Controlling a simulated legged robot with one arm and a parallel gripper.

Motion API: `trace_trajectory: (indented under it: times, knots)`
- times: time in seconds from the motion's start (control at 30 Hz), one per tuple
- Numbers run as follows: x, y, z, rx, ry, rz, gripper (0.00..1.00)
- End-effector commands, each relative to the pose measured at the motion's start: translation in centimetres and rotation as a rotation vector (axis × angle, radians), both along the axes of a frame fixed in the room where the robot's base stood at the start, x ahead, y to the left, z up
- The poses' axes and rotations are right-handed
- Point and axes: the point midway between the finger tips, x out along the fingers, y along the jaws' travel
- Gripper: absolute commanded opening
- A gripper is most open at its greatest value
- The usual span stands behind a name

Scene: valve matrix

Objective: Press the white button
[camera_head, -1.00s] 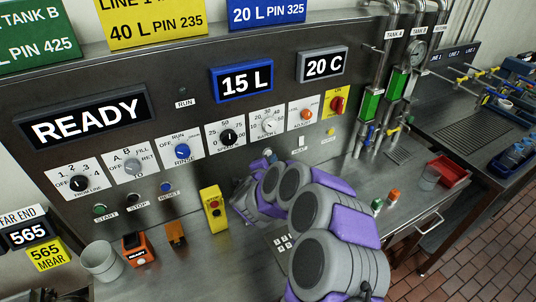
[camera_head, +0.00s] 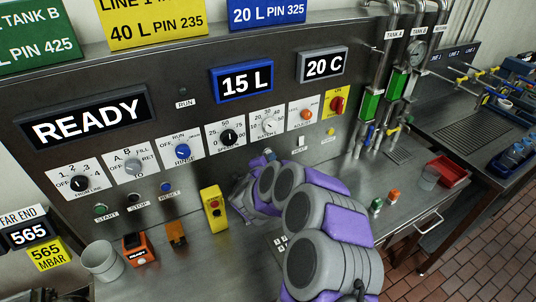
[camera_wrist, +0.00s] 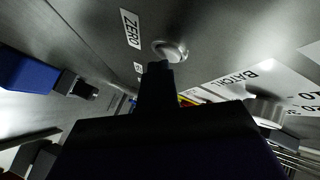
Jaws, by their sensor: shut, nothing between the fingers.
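A round pale button (camera_wrist: 171,50) beside a ZERO label shows in the wrist view, set in the steel panel. It looks white to grey in this light. The dark fingertips of my gripper (camera_wrist: 157,70) are shut and empty, right at its lower edge in that view; I cannot tell whether they touch it. In the head view a pale button (camera_head: 268,153) shows under the BATCH knob, just above my grey and purple arm. My arm hides the gripper there.
The BATCH knob (camera_wrist: 265,109) is close by on the right in the wrist view. Green START (camera_head: 99,209), STOP and blue RESET (camera_head: 166,187) buttons lie left. A yellow control box (camera_head: 214,208) and orange items stand on the counter. The sign reads READY (camera_head: 88,117).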

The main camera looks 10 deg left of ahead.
Motion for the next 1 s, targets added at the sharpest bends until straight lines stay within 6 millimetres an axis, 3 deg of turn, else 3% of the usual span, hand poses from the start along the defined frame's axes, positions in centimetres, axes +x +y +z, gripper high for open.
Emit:
trace_trajectory:
  times: [0.67,1.0]
  knots:
    - [0.3,0.3,-0.1,0.000,0.001,0.002,0.00]
    - [-0.9,-0.5,-0.2,-0.001,0.004,0.003,0.00]
